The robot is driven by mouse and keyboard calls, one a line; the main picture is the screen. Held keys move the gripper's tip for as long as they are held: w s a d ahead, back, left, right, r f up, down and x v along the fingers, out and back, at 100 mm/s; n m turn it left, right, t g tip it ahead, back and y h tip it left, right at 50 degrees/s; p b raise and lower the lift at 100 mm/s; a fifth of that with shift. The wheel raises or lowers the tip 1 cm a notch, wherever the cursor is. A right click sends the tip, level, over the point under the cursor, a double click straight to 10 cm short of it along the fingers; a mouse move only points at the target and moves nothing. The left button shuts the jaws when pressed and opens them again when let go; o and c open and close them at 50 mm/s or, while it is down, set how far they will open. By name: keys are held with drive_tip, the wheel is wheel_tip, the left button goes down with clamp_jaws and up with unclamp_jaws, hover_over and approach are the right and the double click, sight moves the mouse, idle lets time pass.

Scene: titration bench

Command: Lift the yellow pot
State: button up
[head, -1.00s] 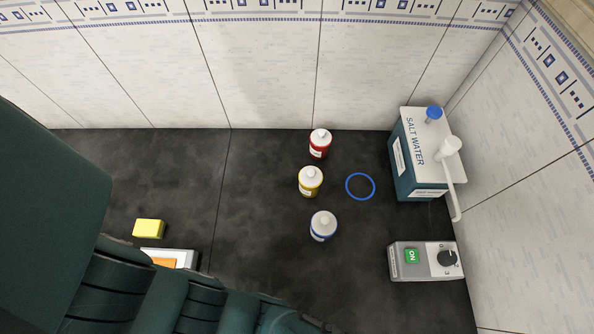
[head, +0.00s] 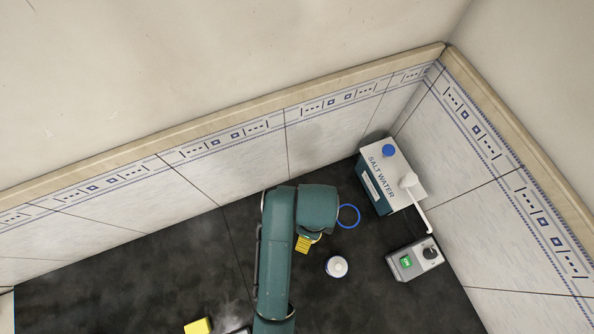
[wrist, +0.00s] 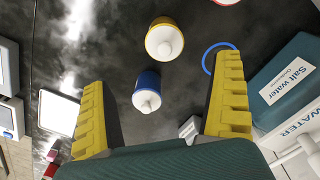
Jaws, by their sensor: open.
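The yellow pot (wrist: 164,40) has a white cap and a yellow band; it stands near the top middle of the wrist view. My gripper (wrist: 160,70) is open and empty, its yellow fingers spread wide below the yellow pot in that view. The blue pot (wrist: 146,92) shows between the fingers, apart from both. In the head view my arm covers the spot of the yellow and red pots, and one yellow finger (head: 303,244) pokes out beside it. The blue pot stands clear to the right in the head view (head: 336,267).
A blue ring (head: 348,216) lies near the salt water box (head: 395,176). A grey control box (head: 414,259) with a green button stands at the right. A yellow block (head: 198,326) is at the bottom. The red pot's edge (wrist: 228,2) tops the wrist view.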

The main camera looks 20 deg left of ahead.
wheel_tip(320, 180, down, 11)
drive_tip(key=shift+d+r+b, duration=0.1)
drive_tip(key=shift+d+b, duration=0.05)
drive_tip(key=shift+b, duration=0.85)
drive_tip(key=f, duration=0.5)
drive_tip(key=shift+w+d+f+b, duration=0.15)
drive_tip(key=shift+d+f+b, duration=0.1)
drive_tip(key=shift+f+b, duration=0.05)
drive_tip(key=c, duration=1.3)
drive_tip(key=shift+r, duration=0.15)
wheel_tip(320, 180, up, 10)
drive_tip(key=shift+f+p, duration=0.1)
drive_tip(key=shift+p, duration=0.55)
wheel_tip(320, 180, up, 3)
drive_tip(key=p, duration=0.4)
drive_tip(key=shift+r+p, duration=0.2)
drive_tip(key=shift+p, duration=0.1)
drive_tip(key=shift+c, duration=0.2)
drive_tip(key=shift+f, duration=0.2)
